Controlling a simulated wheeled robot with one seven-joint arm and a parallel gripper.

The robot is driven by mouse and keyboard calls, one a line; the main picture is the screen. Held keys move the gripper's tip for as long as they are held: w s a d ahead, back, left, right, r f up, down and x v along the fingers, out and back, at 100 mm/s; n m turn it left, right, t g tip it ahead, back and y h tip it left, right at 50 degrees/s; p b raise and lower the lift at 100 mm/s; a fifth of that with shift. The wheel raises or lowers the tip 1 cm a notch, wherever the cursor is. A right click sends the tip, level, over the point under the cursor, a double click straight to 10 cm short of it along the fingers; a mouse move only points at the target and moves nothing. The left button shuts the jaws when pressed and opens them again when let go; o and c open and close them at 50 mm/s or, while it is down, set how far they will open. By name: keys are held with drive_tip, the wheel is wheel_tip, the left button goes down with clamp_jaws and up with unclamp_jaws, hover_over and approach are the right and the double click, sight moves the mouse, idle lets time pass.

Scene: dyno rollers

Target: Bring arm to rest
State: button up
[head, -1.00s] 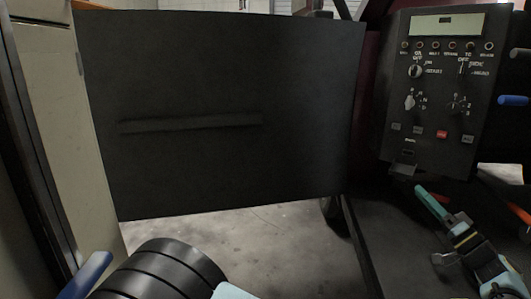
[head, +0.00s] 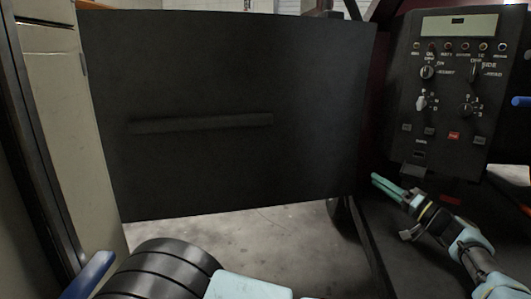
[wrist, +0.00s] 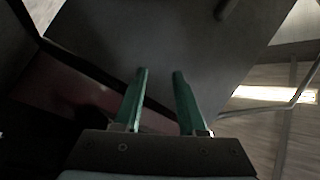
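My gripper (head: 376,183) is at the lower right in the head view, below the black control panel and apart from it. Its two green fingers point up and left. In the wrist view my gripper (wrist: 160,74) has its fingers apart with nothing between them. The arm reaches in from the lower right corner of the head view.
A large dark panel (head: 230,90) with a raised bar fills the middle. A black control panel (head: 450,95) with knobs and buttons stands at the right. A pale cabinet (head: 60,110) is at the left. A black ribbed cylinder (head: 170,272) is at the lower left. Bare floor (head: 270,235) shows between.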

drive_tip(key=w+a+f+n+g, duration=0.1)
drive_tip(key=w+a+f+g, duration=0.15)
drive_tip(key=a, duration=0.65)
drive_tip(key=w+a+f+n+g, duration=0.15)
drive_tip(key=a+g, duration=0.25)
drive_tip(key=a, duration=0.4)
drive_tip(key=w+a+f+n+g, duration=0.1)
drive_tip(key=w+a+g, duration=0.25)
drive_tip(key=a, duration=0.55)
drive_tip(key=s+a+f+g+h, duration=0.3)
drive_tip(key=s+a+g, duration=0.1)
drive_tip(key=s+a, duration=0.25)
drive_tip(key=s+a+f+g+h, duration=0.2)
drive_tip(key=s+a+g+h, duration=0.25)
drive_tip(key=a, duration=0.35)
drive_tip(key=s+r+m+t+h+p, duration=0.15)
drive_tip(key=s+r+t+h, duration=0.3)
drive_tip(key=s+r, duration=0.75)
wheel_tip(320, 180, up, 35)
drive_tip(key=p, duration=3.5)
drive_tip(key=shift+s+d+r+m+g+h+p, duration=0.2)
drive_tip(key=shift+s+d+m+g+h+p, duration=0.1)
drive_tip(key=shift+s+m+h+p, duration=0.1)
drive_tip(key=shift+o, duration=0.2)
